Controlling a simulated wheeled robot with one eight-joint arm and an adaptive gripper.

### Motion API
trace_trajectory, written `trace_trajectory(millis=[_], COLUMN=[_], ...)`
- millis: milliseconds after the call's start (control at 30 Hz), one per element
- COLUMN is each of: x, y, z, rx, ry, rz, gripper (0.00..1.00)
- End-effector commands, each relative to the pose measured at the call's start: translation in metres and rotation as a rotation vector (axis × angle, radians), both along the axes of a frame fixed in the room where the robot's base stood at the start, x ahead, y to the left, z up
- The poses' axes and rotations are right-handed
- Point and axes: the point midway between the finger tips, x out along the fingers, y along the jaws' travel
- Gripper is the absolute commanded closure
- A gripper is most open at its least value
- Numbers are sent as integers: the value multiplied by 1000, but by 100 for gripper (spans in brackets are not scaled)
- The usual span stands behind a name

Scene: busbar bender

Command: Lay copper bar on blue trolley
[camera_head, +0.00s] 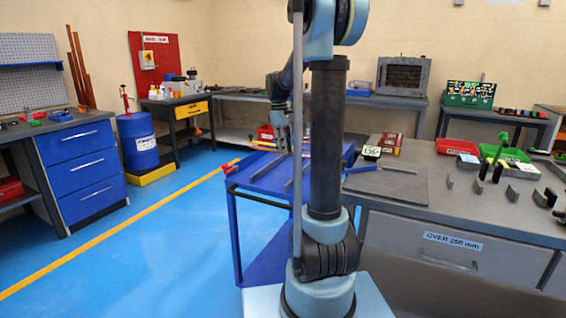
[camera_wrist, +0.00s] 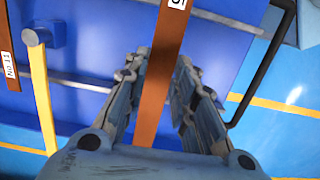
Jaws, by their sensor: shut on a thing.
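The copper bar (camera_wrist: 157,75) runs lengthwise between my gripper's fingers (camera_wrist: 160,75) in the wrist view, with a white label at its upper end. The fingers are shut on it. The blue trolley (camera_wrist: 100,60) lies beneath the bar in that view. In the head view the blue trolley (camera_head: 234,225) stands behind my arm, and my gripper (camera_head: 283,147) is over its top. The held bar is not clear in the head view. I cannot tell whether the bar touches the trolley top.
Another brown bar with a white label (camera_wrist: 6,60) and a yellow-handled, grey-headed tool (camera_wrist: 38,75) show at the left of the wrist view. A grey workbench (camera_head: 450,200) with red and green trays stands right of the trolley. Blue floor (camera_head: 150,260) is clear at left.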

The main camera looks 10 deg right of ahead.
Motion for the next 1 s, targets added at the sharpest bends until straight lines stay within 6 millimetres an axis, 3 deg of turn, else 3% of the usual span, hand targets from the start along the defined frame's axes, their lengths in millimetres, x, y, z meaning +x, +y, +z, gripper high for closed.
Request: trace_trajectory(millis=[500, 1000], x=[0, 0], y=[5, 5], z=[-52, -58], rx=[0, 0], ry=[0, 0], rz=[7, 6], gripper=[100, 100])
